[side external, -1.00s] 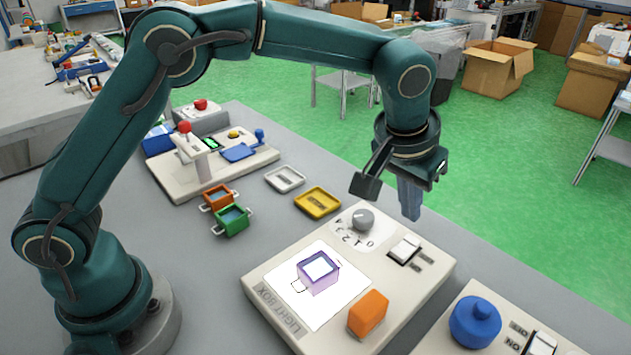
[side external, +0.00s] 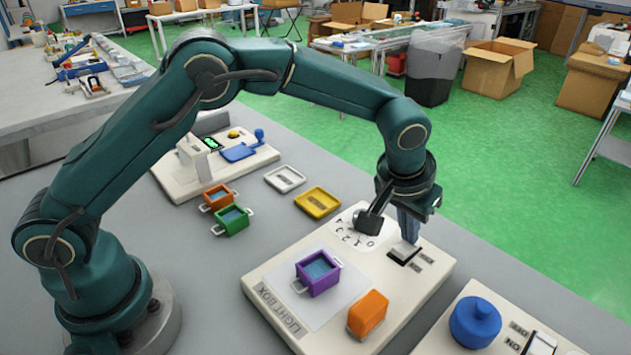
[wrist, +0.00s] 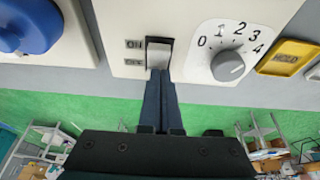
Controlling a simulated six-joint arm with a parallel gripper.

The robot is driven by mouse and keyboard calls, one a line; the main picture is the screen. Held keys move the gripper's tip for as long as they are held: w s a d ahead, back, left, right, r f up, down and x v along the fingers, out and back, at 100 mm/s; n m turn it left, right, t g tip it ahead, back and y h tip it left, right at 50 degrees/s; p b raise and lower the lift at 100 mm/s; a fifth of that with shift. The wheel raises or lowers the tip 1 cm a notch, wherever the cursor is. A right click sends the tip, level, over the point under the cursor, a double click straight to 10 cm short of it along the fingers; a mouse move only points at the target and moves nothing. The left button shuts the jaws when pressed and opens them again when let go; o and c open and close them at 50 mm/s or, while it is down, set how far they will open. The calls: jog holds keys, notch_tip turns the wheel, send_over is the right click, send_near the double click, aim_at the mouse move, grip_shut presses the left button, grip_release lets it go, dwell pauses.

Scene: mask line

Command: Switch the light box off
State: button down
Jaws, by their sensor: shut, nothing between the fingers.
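The light box (side external: 420,296) is a cream console with a square panel (side external: 336,314) at its left, which is now dull grey and unlit. Its white rocker switch (side external: 403,251) sits near the far right edge; in the wrist view the rocker (wrist: 159,54) has ON and OFF labels beside it. My gripper (side external: 409,240) is shut and empty, pointing down at the switch. In the wrist view its fingertips (wrist: 160,74) are at the OFF end of the rocker, touching or very close.
A purple tray (side external: 319,285) stands on the panel, with an orange block (side external: 367,313) beside it. A numbered dial (wrist: 228,66) is next to the switch. A console with a blue knob (side external: 475,322) stands at right.

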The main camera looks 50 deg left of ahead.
jog(key=shift+s, duration=0.15)
jog(key=shift+s, duration=0.7)
jog(key=v, duration=1.4)
jog(key=shift+w, duration=0.4)
jog(key=shift+r, duration=0.1)
jog(key=shift+w+d+r, duration=0.15)
jog(key=shift+w+r, duration=0.1)
jog(key=shift+w, duration=0.35)
